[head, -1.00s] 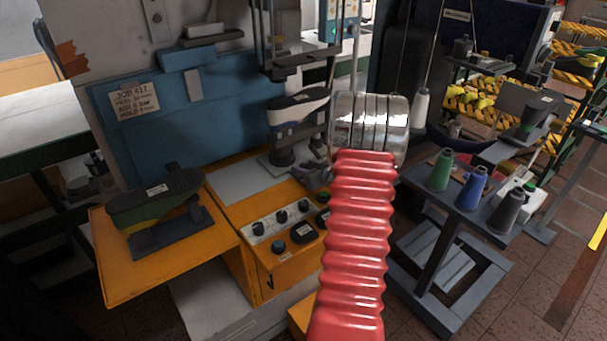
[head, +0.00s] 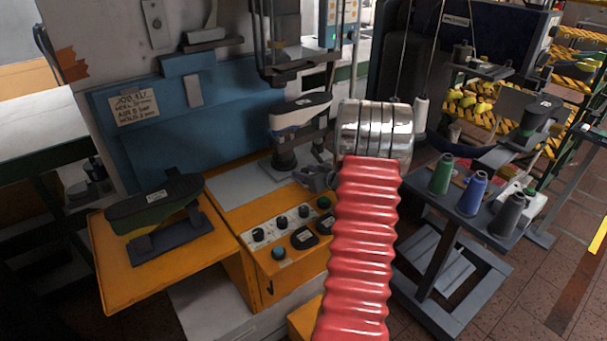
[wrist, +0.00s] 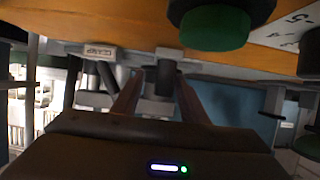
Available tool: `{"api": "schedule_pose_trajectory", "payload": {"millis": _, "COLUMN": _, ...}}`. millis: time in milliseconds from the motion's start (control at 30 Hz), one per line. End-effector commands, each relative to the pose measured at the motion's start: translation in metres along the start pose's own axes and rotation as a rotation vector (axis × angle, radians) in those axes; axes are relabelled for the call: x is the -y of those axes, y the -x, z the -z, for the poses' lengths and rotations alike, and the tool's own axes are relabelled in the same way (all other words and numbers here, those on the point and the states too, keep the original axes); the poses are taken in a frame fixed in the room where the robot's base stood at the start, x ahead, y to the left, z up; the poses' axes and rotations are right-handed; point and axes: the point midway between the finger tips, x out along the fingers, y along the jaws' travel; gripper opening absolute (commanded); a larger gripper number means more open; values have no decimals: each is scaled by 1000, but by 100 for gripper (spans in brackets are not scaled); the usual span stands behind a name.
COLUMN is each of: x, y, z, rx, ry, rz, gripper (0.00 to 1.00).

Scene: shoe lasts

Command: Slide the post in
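The post (head: 284,157) is a short grey upright on the machine's pale plate, carrying a black-and-white shoe last (head: 300,112) under the press. My gripper (head: 318,178) is low beside the post's right side, partly hidden behind my red bellows arm in the head view. In the wrist view, the two brown fingers of my gripper (wrist: 158,76) are apart. A dark upright piece (wrist: 165,77) shows between their tips, with gaps on both sides. I cannot tell whether it is the post or how deep it lies between the fingers.
An orange control panel (head: 268,275) with knobs is just below my gripper; a green button (wrist: 213,28) is close in the wrist view. A green last (head: 155,203) is on the left shelf. A cart (head: 450,205) with thread cones stands right.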

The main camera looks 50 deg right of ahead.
Motion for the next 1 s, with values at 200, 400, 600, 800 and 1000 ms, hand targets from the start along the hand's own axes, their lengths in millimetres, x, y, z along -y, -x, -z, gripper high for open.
{"api": "schedule_pose_trajectory", "payload": {"millis": 200, "x": 1, "y": 1, "z": -1, "rx": 1, "ry": 0, "rz": 2, "gripper": 40}}
{"api": "schedule_pose_trajectory", "payload": {"millis": 400, "x": 0, "y": 16, "z": -1, "rx": 2, "ry": 0, "rz": 1, "gripper": 40}}
{"api": "schedule_pose_trajectory", "payload": {"millis": 600, "x": 1, "y": 46, "z": 0, "rx": 1, "ry": 1, "rz": 1, "gripper": 40}}
{"api": "schedule_pose_trajectory", "payload": {"millis": 800, "x": 0, "y": 82, "z": 0, "rx": 0, "ry": 0, "rz": -1, "gripper": 40}}
{"api": "schedule_pose_trajectory", "payload": {"millis": 1000, "x": 1, "y": 115, "z": 0, "rx": 0, "ry": 1, "rz": 0, "gripper": 40}}
